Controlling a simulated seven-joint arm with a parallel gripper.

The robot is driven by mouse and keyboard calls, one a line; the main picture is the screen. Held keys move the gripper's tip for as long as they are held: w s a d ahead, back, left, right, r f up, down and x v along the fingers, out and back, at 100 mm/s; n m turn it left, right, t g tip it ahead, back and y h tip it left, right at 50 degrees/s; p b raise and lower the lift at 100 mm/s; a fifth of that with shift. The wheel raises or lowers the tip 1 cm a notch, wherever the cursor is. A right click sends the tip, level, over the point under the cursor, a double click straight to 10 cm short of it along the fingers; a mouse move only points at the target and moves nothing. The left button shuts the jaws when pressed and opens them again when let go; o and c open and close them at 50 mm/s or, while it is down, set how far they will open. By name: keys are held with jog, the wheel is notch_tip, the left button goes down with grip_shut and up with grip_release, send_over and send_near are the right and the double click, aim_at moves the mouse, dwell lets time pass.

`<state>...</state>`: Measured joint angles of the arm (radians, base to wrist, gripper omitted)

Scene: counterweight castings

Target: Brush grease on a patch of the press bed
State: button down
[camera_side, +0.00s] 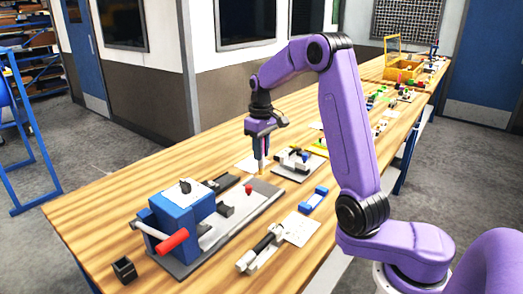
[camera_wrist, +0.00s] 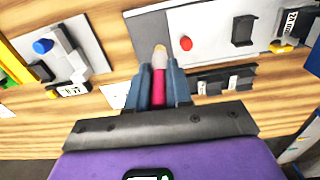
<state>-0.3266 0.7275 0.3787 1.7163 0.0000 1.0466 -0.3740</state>
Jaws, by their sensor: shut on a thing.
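The press is a blue block (camera_side: 185,218) with a red-gripped lever (camera_side: 172,241), standing on a long grey bed (camera_side: 238,210). My gripper (camera_side: 262,166) is shut on a brush with a pink-red handle (camera_wrist: 158,94) and a pale tip (camera_wrist: 160,58). The brush points down above the bed's far end. In the wrist view its tip overlaps the bed's dark edge; I cannot tell whether it touches.
A grey plate with a blue-knobbed fixture (camera_wrist: 43,47) lies beside the bed. A blue holder (camera_side: 313,200), a clamp-like tool (camera_side: 260,250) and a small dark cup (camera_side: 124,269) are also on the wooden table. The table's left side is clear.

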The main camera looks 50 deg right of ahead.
jog(key=shift+r, duration=0.35)
